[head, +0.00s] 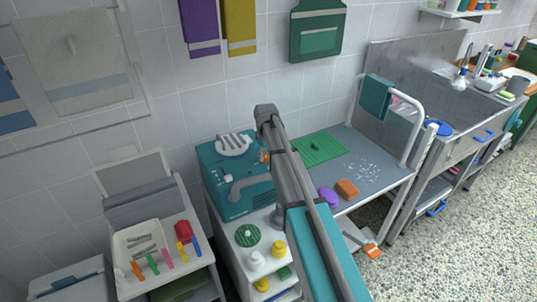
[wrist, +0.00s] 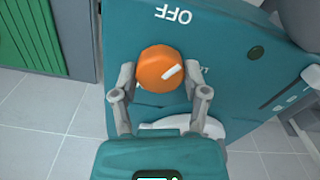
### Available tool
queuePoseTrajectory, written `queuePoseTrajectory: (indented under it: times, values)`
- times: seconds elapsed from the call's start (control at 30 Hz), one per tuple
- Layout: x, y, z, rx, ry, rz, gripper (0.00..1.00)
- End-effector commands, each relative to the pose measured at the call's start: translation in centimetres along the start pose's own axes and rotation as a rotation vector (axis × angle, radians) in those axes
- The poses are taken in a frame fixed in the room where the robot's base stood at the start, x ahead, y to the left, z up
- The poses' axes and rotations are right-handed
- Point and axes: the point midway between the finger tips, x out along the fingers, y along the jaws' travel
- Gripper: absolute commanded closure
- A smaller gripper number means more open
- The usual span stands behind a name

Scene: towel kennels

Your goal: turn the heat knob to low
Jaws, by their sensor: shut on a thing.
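The heat knob (wrist: 153,62) is round and orange with a white pointer mark, on the teal panel of a machine (wrist: 220,35). In the wrist view the mark slants toward the upper right. An upside-down OFF label (wrist: 173,14) lies above the knob, and part of another label shows beside its lower right. My gripper (wrist: 160,76) has one grey finger on each side of the knob and is shut on it. In the head view the teal machine (head: 238,200) stands by the wall; my arm hides most of the gripper, and a bit of orange shows beside it.
A white cabinet (head: 224,238) bears the machine, with a green striped disc (head: 247,235) and small yellow and white items in front. Right is a grey table (head: 375,185) with a green mat, sponge and purple item. Left is a cart (head: 195,262) with a tray. The speckled floor at right is clear.

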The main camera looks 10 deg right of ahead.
Motion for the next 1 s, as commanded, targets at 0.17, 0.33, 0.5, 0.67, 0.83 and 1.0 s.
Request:
queuePoseTrajectory:
  times: [0.17, 0.33, 0.5, 0.67, 0.83, 1.0]
  values:
    - [-0.01, 0.37, -0.47, 0.169, 0.010, 0.007, 0.89]
    - [0.00, 0.36, -0.45, 0.330, 0.010, 0.007, 0.89]
    - [0.01, 0.34, -0.43, 0.491, 0.011, 0.006, 0.89]
    - [0.01, 0.31, -0.42, 0.643, 0.011, 0.006, 0.89]
    - [0.02, 0.26, -0.41, 0.799, 0.012, 0.004, 0.89]
    - [0.03, 0.21, -0.40, 0.932, 0.012, 0.003, 0.89]
